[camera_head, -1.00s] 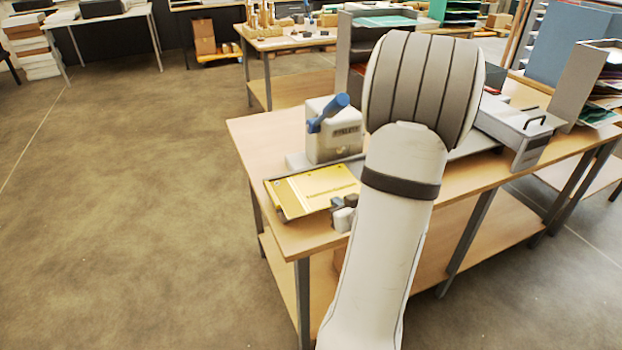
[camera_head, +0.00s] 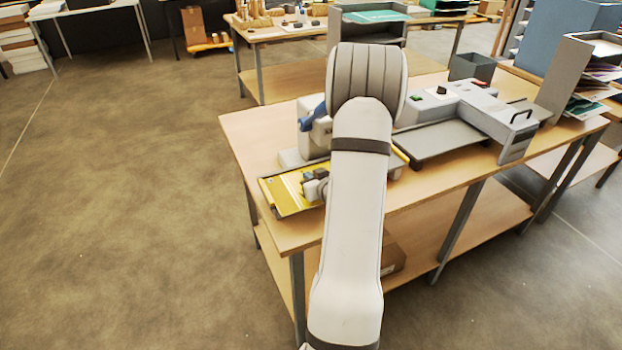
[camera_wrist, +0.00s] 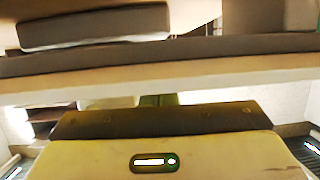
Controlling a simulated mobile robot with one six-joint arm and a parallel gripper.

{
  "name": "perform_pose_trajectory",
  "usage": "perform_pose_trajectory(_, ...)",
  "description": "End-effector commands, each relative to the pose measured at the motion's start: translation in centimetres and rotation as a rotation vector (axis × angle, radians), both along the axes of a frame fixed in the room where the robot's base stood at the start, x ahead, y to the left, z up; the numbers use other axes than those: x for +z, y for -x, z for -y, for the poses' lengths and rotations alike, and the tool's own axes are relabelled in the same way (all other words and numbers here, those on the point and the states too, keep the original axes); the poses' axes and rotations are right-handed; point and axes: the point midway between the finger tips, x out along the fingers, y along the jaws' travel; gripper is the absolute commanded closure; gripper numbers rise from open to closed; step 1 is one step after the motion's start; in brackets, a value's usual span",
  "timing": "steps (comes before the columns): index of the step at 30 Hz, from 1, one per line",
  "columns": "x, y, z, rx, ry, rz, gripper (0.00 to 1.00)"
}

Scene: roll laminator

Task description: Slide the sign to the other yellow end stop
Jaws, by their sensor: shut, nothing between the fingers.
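The sign looks like the yellow plate (camera_head: 287,186) lying flat at the left end of the near workbench, in front of the lever press. A narrow yellow strip at its left end (camera_head: 268,194) looks like one end stop. Another yellow strip (camera_head: 400,154) shows just right of my arm and may be the other stop. My arm hides the stretch between them. My gripper (camera_head: 309,180) is shut and empty, low over the right part of the plate; I cannot tell whether it touches. The wrist view does not clearly show the sign.
The press with a blue handle (camera_head: 312,116) stands close behind the plate, partly hidden by my arm. A grey laminator (camera_head: 460,108) with a dark tray (camera_head: 440,142) stands to the right on the workbench (camera_head: 245,130). Open floor lies to the left.

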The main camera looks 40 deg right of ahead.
Motion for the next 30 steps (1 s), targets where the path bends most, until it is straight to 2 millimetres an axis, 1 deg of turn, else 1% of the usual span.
perform_pose_trajectory(1, -0.57, 0.09, -0.03, -0.001, -0.002, -0.005, 1.00)
perform_pose_trajectory(14, -1.00, 0.36, -0.15, -0.002, -0.008, -0.016, 1.00)
perform_pose_trajectory(18, -1.34, 0.89, -0.25, -0.002, -0.009, -0.018, 1.00)
perform_pose_trajectory(27, -1.18, 1.03, -0.27, -0.001, -0.011, -0.019, 1.00)
perform_pose_trajectory(30, -0.67, 1.03, -0.25, -0.002, -0.009, -0.019, 1.00)
